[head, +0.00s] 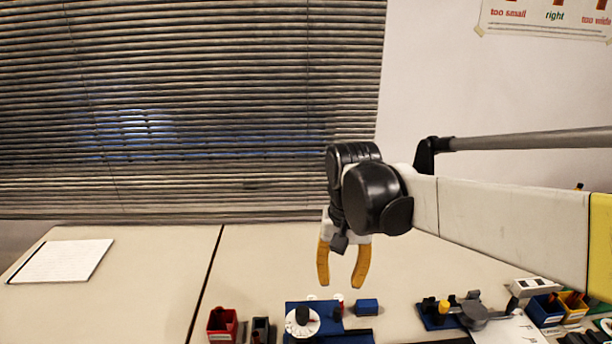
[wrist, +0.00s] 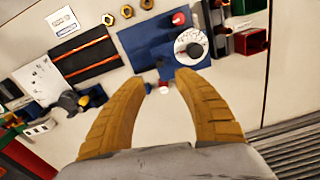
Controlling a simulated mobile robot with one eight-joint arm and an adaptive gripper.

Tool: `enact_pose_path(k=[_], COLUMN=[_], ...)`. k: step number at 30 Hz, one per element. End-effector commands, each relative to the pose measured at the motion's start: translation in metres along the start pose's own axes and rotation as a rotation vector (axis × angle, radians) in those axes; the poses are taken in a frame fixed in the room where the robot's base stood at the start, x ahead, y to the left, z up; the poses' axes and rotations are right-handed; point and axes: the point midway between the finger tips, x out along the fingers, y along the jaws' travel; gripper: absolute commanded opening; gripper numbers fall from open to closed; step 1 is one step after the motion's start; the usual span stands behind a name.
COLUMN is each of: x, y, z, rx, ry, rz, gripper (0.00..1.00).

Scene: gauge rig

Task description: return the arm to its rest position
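My gripper (head: 340,282) hangs pointing down above the table, with its two orange fingers spread apart and nothing between them. In the wrist view my gripper (wrist: 166,78) is also open and empty. My arm reaches in from the right side of the head view, with the black wrist joint above the fingers. Below and slightly to the left of the fingers in the head view is a blue rig (head: 329,335) with a white dial (head: 302,322) and black knob. The fingers are apart from it.
A red bin (head: 222,325) and a dark bin (head: 261,330) stand left of the rig. A small blue block (head: 367,307) lies at its right. A blue fixture (head: 437,316), blue bin (head: 545,310) and yellow bin (head: 573,306) are further right. Paper (head: 62,261) lies far left; blinds stand behind.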

Motion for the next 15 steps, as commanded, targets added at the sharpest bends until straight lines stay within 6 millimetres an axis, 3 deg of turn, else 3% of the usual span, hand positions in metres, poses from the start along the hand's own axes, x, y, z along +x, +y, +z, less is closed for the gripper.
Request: enact_pose_path(k=[8, 15], x=[-0.018, -0.01], y=[0.057, 0.097], z=[0.049, 0.091], rx=[-0.057, -0.118], ry=[0.243, 0.484], rz=[-0.053, -0.051], gripper=[0.38, 0.38])
